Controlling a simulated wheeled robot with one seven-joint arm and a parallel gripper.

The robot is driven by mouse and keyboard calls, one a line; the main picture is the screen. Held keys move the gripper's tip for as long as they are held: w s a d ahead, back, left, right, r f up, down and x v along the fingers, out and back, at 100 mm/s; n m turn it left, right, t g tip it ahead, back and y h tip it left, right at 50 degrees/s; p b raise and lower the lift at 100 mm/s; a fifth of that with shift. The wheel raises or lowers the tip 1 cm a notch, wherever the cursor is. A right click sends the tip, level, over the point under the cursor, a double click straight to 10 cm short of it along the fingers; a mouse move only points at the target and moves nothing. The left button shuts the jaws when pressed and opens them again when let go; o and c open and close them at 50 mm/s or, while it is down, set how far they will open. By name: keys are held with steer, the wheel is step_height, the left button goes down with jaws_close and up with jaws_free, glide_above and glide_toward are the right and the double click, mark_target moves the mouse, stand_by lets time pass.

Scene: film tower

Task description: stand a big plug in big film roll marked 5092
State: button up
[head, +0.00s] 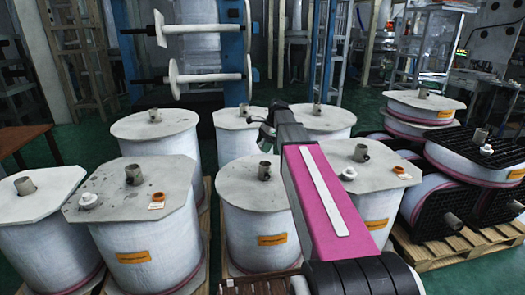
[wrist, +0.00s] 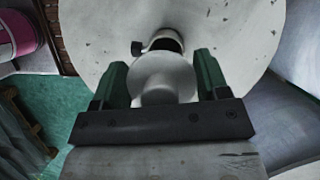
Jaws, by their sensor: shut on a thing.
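My gripper (wrist: 161,62) has green fingers shut on a big white plug (wrist: 158,84) in the wrist view. The plug is over the pale, round top of a film roll (wrist: 232,38), near the grey core tube (wrist: 166,40) with a dark knob on its left. The tube's dark opening shows just beyond the plug, and I cannot tell whether they touch. In the head view my arm hides much of the area around the gripper (head: 265,133), and the held plug is not clear. Several big film rolls carry orange labels (head: 271,239), but the number 5092 is unreadable.
Other white plugs lie on the left-middle roll (head: 88,201) and the right roll (head: 348,173), near orange rings (head: 158,197). Rolls stand close together on pallets. Black racks with rolls (head: 425,210) are at right. A blue-framed stand (head: 238,60) is behind.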

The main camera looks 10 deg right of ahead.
steer(key=shift+f, duration=2.9)
steer(key=shift+f, duration=1.45)
steer(key=o, duration=1)
steer(key=shift+d, duration=0.1)
steer(key=v, duration=1)
steer(key=shift+r, duration=0.4)
steer(key=shift+s, duration=0.1)
